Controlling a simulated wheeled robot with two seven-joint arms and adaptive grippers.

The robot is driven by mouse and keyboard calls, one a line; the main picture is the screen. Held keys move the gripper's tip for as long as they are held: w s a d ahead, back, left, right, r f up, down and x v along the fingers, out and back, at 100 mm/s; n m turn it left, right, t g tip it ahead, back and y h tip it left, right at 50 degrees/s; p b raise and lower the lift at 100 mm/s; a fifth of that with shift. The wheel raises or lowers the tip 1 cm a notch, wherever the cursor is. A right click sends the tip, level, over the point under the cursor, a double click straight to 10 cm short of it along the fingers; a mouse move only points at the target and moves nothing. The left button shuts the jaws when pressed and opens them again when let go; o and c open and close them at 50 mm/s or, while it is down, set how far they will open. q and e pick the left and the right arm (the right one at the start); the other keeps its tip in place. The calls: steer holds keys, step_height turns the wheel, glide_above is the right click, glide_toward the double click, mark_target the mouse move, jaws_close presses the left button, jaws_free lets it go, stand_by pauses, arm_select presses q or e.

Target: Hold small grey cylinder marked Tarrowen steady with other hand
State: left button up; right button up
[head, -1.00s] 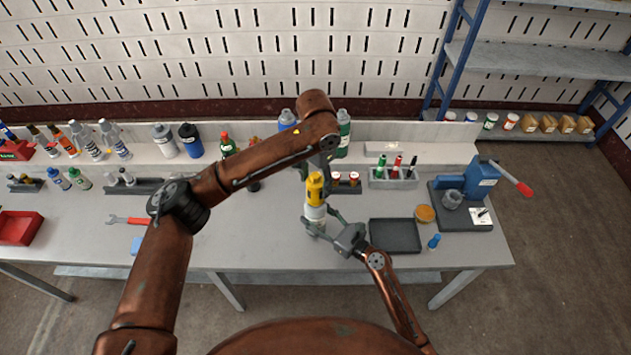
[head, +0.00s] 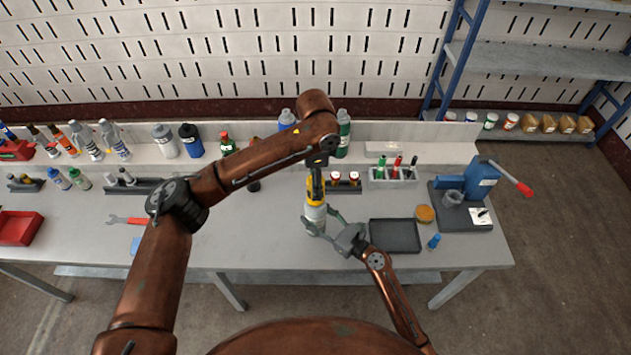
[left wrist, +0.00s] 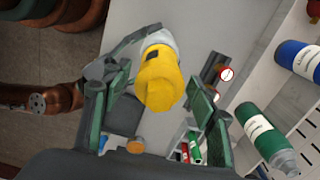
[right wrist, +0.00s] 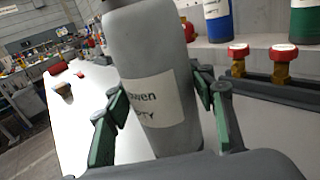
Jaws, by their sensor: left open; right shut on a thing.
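The small grey cylinder (head: 315,213) stands upright over the bench with a yellow top (head: 316,188). In the right wrist view the grey cylinder (right wrist: 148,60) carries a white label, partly readable as "owen" and "TY". My right gripper (head: 330,228) is shut on its grey body, with green-padded fingers on either side in the right wrist view (right wrist: 160,95). My left gripper (head: 316,178) is open above the cylinder. In the left wrist view its fingers (left wrist: 158,105) stand apart on both sides of the yellow top (left wrist: 158,78). Whether they touch it is unclear.
A dark empty tray (head: 395,236) and a small blue item (head: 434,241) lie right of the cylinder. A blue press with a red handle (head: 480,180) stands further right.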

arm_select(q)
steer(key=shift+f, duration=0.1)
stand_by(0.4)
steer(key=shift+f, duration=1.2)
steer(key=c, duration=1.3)
steer(key=n, duration=0.4)
steer(key=shift+n, duration=0.9)
